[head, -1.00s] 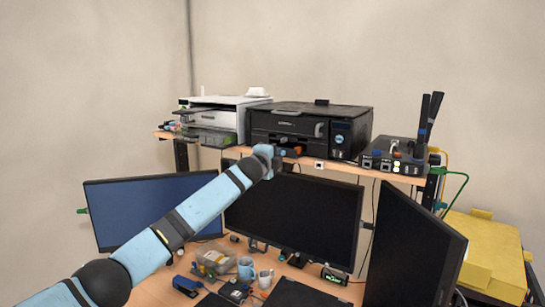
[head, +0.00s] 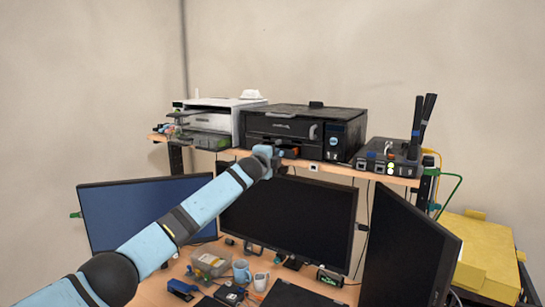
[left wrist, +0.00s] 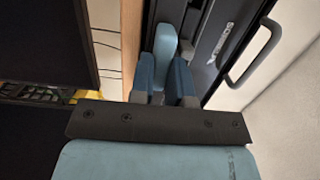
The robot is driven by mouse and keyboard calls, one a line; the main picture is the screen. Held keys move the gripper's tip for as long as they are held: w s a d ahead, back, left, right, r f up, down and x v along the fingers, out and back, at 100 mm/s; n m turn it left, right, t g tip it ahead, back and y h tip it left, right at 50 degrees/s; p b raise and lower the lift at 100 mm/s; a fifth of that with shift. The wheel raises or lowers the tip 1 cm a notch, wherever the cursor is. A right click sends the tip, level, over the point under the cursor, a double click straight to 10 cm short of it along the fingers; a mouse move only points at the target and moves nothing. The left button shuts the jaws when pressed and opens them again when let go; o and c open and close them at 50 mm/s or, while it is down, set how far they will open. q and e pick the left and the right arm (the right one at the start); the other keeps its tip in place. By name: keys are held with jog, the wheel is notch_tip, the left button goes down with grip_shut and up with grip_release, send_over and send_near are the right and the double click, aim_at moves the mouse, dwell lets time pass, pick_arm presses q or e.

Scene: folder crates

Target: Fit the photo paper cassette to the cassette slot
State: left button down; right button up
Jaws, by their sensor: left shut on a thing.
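The black printer (head: 300,118) stands on the raised shelf. Its dark lower front holds the slot area, and the slot opening cannot be made out. My left gripper (head: 274,158) is at the lower front of this printer. In the left wrist view its two dark blue fingers (left wrist: 164,84) are closed around a light blue slab (left wrist: 165,48), which appears to be the photo paper cassette. The slab points toward the dark printer front (left wrist: 212,40). Whether it touches or enters the slot cannot be told. My right gripper is out of view.
A white printer (head: 217,117) stands to the left on the shelf (head: 345,170). A black box with antennas (head: 390,158) stands to the right. Monitors (head: 290,215) stand below, close under the arm. Mugs (head: 242,270) and small items crowd the desk. Yellow boxes (head: 485,250) are at right.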

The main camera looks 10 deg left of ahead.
pick_arm(q)
jog(key=c, duration=1)
grip_release()
jog(key=shift+r, duration=0.1)
jog(key=b+v, duration=0.4)
jog(key=v, duration=1)
